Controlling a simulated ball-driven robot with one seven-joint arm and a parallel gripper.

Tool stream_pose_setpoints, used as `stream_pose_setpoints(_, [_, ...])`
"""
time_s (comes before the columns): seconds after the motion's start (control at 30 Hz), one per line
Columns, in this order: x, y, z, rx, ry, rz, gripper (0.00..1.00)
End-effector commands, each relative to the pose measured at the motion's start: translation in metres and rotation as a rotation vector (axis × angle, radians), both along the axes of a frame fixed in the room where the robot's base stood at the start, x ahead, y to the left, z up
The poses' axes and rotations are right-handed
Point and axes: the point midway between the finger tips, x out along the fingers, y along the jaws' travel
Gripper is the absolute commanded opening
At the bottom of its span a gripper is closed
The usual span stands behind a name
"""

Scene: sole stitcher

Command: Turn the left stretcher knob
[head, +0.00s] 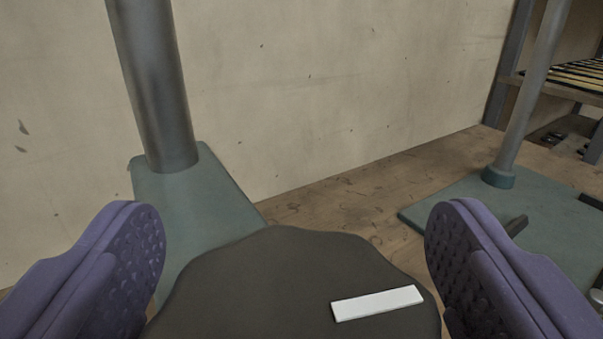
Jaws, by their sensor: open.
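My gripper (292,228) shows as two purple padded fingers, one at the lower left and one at the lower right. They stand wide apart with nothing held between them. A dark rounded shape with a white strip fills the lower middle between the fingers; I cannot tell whether it is part of me. No stretcher knob can be made out in this view. A grey metal post (155,90) rises from a green base plate (195,215) at the left, beyond the left finger.
A second, thinner post (528,95) stands on another green base (465,210) at the right, partly behind the right finger. A slatted shelf (565,80) is at the upper right. A plain beige wall (320,90) closes the back. Bare wooden floor (350,200) lies between the bases.

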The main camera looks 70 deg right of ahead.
Motion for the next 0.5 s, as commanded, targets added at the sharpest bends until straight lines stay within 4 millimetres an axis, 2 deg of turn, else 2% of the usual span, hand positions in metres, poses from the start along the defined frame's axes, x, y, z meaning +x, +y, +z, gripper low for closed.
stream_pose_setpoints(0.1, [0.0029, -0.0064, -0.0005, 0.000, 0.000, 0.000, 0.90])
stream_pose_setpoints(0.33, [0.0036, -0.0074, 0.0005, 0.000, 0.000, 0.001, 0.90])
stream_pose_setpoints(0.37, [0.0036, -0.0074, 0.0005, 0.000, 0.000, 0.001, 0.86])
stream_pose_setpoints(0.5, [0.0035, -0.0073, 0.0004, 0.000, 0.000, 0.001, 0.53])
